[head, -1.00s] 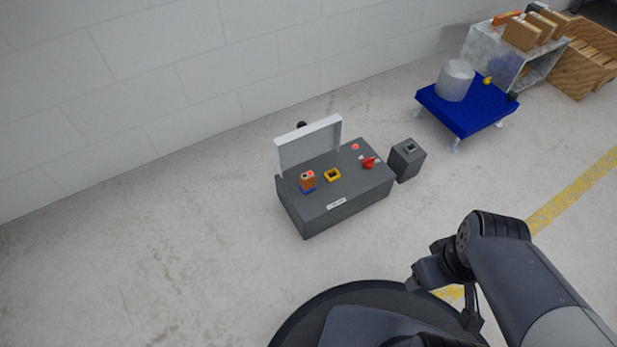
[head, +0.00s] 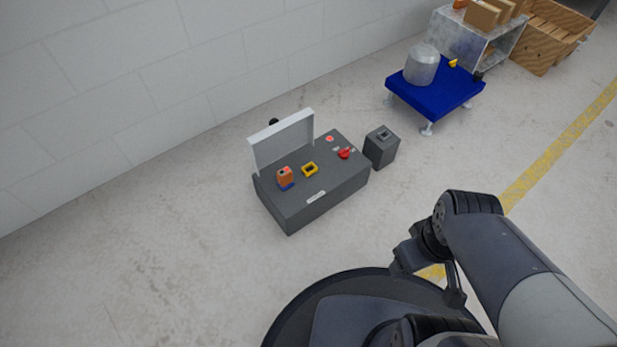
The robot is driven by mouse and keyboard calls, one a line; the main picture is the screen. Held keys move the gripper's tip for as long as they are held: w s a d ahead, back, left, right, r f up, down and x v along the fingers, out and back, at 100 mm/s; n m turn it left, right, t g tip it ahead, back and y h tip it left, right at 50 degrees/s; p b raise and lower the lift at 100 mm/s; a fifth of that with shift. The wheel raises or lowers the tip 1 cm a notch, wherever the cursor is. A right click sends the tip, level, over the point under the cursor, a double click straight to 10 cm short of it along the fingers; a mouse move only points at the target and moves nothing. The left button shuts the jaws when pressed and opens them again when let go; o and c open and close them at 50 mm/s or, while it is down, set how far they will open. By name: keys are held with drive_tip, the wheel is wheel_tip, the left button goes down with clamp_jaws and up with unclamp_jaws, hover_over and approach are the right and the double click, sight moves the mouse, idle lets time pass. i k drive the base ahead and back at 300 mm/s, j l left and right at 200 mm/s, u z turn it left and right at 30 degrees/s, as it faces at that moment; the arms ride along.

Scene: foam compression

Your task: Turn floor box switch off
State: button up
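A dark grey floor box (head: 318,201) stands on the concrete near the wall, with a raised light grey lid or panel (head: 284,142) along its back left. On its top are an orange block (head: 285,174) with a blue base, a yellow square frame (head: 310,169), a red knob-like switch (head: 345,152) and a small red button (head: 329,138). The switch's exact setting is too small to tell. My gripper is not clearly visible; my folded dark arm is at the lower right, well apart from the box.
A smaller dark grey box (head: 381,150) with a slot on top stands just right of the floor box. Behind it are a blue table (head: 434,100) bearing a grey cylinder (head: 422,64), a metal shelf (head: 470,37) and wooden crates (head: 549,38). Floor left and in front is clear.

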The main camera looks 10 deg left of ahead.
sight(344, 153)
drive_tip(key=i+l+u, duration=0.2)
drive_tip(key=i+u, duration=0.3)
drive_tip(key=i+l+u, duration=0.5)
drive_tip(key=i+j, duration=0.05)
drive_tip(key=j, duration=0.05)
